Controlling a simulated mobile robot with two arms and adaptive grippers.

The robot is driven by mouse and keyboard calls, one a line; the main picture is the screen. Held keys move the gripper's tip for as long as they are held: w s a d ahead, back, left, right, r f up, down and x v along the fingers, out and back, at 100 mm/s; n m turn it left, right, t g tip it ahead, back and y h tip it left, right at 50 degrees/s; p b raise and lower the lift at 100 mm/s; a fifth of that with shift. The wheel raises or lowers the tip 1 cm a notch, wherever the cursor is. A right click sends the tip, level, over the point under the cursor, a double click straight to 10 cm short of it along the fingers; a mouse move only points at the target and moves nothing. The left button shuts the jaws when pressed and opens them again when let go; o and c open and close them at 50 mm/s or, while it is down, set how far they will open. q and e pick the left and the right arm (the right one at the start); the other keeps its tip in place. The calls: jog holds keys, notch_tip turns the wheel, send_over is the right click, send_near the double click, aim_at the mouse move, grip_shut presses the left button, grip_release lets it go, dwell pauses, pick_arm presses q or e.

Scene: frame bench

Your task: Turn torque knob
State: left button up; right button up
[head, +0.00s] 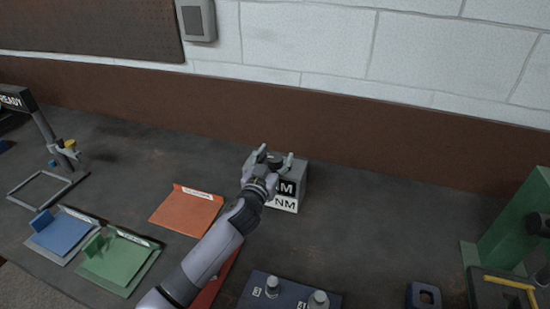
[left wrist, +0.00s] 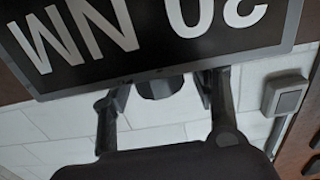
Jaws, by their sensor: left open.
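The torque box (head: 292,186), a grey block with a black-and-white NM label, stands on the bench near the back wall. My left gripper (head: 268,158) is at the box's upper left, its fingers apart. In the left wrist view the dark display face (left wrist: 150,45) fills the top, upside down, with NM and cut-off digits. A dark round part, seemingly the knob (left wrist: 160,87), pokes out past the box's edge between the open fingers. I cannot tell whether they touch it. In the head view the gripper hides the knob. My right gripper is not in view.
An orange tray (head: 188,210), a blue tray (head: 66,236) and a green tray (head: 118,258) lie to the left. A dark block with metal knobs (head: 285,292) is in front. A green fixture (head: 512,228) stands at right.

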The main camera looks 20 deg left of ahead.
pick_arm(q)
jog(key=shift+s, duration=0.2)
jog(key=s, duration=1.1)
jog(key=shift+s+a, duration=0.25)
jog(key=shift+s, duration=0.05)
